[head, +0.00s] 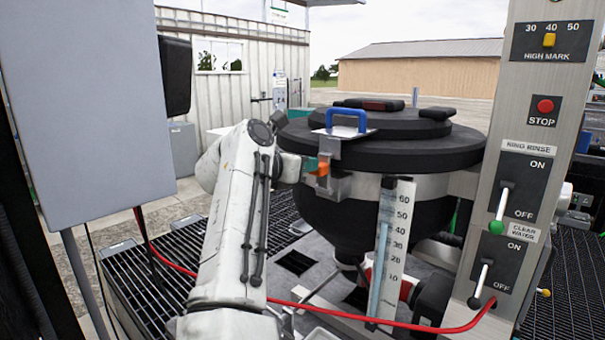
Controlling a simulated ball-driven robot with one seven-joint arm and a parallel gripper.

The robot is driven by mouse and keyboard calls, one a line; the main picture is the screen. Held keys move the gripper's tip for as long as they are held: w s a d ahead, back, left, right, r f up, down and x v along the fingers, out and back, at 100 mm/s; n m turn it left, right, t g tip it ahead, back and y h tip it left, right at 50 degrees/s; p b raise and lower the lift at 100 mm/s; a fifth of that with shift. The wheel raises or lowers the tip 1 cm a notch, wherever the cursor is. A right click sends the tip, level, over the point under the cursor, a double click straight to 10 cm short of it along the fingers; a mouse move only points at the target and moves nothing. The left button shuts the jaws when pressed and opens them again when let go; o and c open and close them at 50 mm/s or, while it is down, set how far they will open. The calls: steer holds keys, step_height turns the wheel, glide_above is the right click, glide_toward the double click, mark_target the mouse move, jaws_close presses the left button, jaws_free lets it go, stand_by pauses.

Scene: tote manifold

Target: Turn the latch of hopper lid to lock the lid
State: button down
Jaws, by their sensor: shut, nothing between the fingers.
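The hopper lid (452,151) is a wide, round black cover lying on the black hopper (335,215) in the head view. A blue handle (347,112) stands on its near side. Below the handle, a metal bracket and a small orange latch (323,169) sit at the lid's near-left edge. My white arm reaches up from the bottom, and my gripper (309,165) is at the left of the latch, shut and empty. It is very close to the latch; I cannot tell whether they touch. The fingertips are small and partly hidden by my arm.
A scale plate (397,235) stands before the hopper. A control post at right carries a red stop button (545,106) and two levers (502,205). A grey cabinet (85,100) stands at left.

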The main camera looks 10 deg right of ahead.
steer(key=shift+w+d+r, duration=0.15)
steer(key=shift+w+r, duration=0.05)
steer(key=shift+r, duration=0.25)
stand_by(0.5)
